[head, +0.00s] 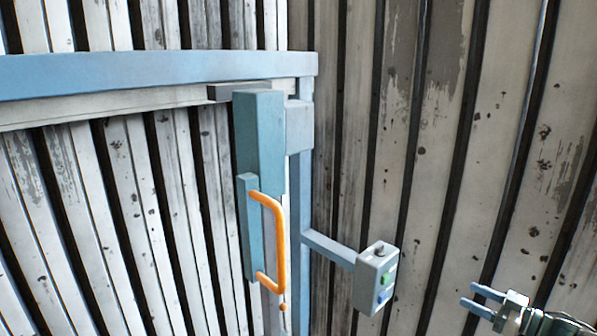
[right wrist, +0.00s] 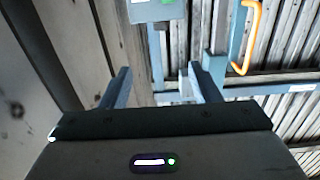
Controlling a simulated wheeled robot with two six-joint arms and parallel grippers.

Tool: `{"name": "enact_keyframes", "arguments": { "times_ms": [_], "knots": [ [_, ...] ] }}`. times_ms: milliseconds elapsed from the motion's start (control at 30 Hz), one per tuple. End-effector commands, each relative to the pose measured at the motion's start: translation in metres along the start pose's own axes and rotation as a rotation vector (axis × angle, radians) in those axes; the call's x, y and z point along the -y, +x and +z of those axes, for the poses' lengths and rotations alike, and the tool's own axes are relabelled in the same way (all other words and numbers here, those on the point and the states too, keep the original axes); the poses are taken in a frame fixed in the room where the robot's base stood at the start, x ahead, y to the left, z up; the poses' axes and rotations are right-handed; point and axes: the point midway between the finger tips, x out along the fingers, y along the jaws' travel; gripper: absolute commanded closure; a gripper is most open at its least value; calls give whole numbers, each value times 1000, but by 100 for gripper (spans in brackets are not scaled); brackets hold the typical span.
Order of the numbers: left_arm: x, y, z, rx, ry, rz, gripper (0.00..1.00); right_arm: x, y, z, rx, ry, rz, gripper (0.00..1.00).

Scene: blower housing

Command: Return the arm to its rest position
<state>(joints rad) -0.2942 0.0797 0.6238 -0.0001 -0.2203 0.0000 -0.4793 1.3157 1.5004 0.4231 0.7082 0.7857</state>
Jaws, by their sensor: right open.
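My right gripper (head: 482,301) is at the lower right of the head view, open and empty, apart from everything around it. In the right wrist view its two fingers (right wrist: 160,84) stand apart with nothing between them. To its left in the head view is a grey control box (head: 376,272) with a green and a blue button, on a blue arm. The box also shows at the top of the right wrist view (right wrist: 158,10). Further left is a teal panel (head: 262,150) with an orange handle (head: 277,235). My left gripper is not in view.
A blue post (head: 306,190) and a blue top beam (head: 150,70) frame the teal panel. Worn slatted walls (head: 450,130) stand behind. The space between the control box and my right gripper looks clear.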

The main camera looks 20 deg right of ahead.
Motion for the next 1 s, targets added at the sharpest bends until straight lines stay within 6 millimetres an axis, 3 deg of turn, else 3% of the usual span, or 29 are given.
{"name": "enact_keyframes", "arguments": {
  "times_ms": [367, 567, 800, 1000],
  "knots": [
    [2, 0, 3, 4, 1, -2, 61, 41, 5, 68, 119, 19, 116, 44],
    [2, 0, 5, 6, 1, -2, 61, 84, 8, 117, 236, 29, 200, 44],
    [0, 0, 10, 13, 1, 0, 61, 179, 8, 179, 484, 38, 324, 44],
    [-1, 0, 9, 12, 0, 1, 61, 260, -5, 197, 726, 49, 396, 44]
  ]
}}
